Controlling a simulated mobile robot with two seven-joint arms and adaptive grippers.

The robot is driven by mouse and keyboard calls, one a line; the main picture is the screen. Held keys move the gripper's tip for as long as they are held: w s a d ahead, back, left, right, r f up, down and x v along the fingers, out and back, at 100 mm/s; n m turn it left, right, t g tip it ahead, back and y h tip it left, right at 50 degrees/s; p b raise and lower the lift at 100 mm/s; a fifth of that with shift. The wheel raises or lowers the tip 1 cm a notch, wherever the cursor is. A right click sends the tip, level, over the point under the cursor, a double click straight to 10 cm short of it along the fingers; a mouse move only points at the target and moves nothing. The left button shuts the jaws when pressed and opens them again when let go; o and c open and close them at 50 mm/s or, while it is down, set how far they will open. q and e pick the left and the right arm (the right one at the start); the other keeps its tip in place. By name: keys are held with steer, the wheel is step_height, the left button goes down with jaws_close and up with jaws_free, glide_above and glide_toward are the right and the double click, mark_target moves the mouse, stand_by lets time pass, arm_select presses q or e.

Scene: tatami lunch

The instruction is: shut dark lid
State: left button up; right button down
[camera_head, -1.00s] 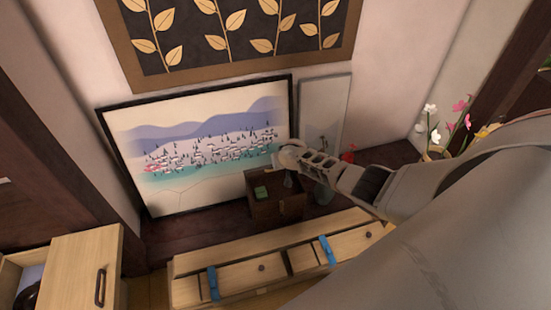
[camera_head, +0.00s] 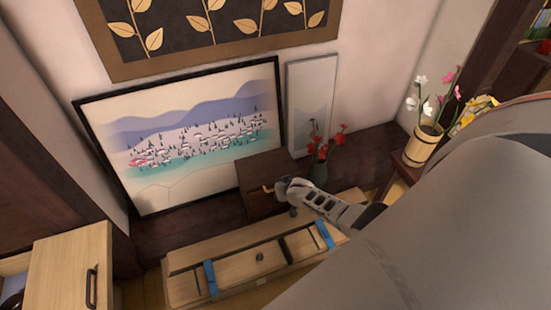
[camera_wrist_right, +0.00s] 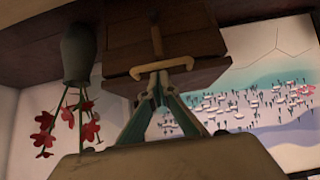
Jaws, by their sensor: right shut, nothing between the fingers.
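The dark wooden box (camera_head: 256,204) stands on the dark floor ledge before the leaning picture. Its dark lid (camera_head: 262,168) lies over the top, and I cannot tell if it is fully flush. In the right wrist view, which is upside down, the lid (camera_wrist_right: 198,80) shows with a brass handle (camera_wrist_right: 178,66) at its front. My right gripper (camera_head: 286,187) is at the front of the box, close to the handle. In the wrist view its fingertips (camera_wrist_right: 162,88) are together and empty; contact is unclear. My left gripper is not in view.
A vase with red flowers (camera_head: 319,174) stands right of the box. A long light wooden chest (camera_head: 240,266) with blue straps lies in front. A large framed picture (camera_head: 190,125) leans behind. A flower pot (camera_head: 422,147) stands at the right.

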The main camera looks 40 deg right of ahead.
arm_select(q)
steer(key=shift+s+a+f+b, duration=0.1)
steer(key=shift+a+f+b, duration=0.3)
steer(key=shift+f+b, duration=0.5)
arm_select(e)
steer(key=f, duration=0.1)
steer(key=s+f, duration=0.1)
steer(key=f, duration=0.1)
steer(key=shift+a+f, duration=0.1)
steer(key=shift+f, duration=0.2)
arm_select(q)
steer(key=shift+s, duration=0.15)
arm_select(e)
steer(key=shift+s+f, duration=0.25)
steer(key=shift+a, duration=0.1)
step_height(320, 180, up, 6)
steer(key=w+p, duration=0.2)
steer(key=p, duration=0.2)
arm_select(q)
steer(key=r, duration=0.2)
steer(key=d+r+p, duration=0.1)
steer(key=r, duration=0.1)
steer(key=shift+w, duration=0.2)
arm_select(e)
steer(key=s+a+f, duration=0.2)
steer(key=s, duration=0.7)
steer(key=shift+s, duration=0.4)
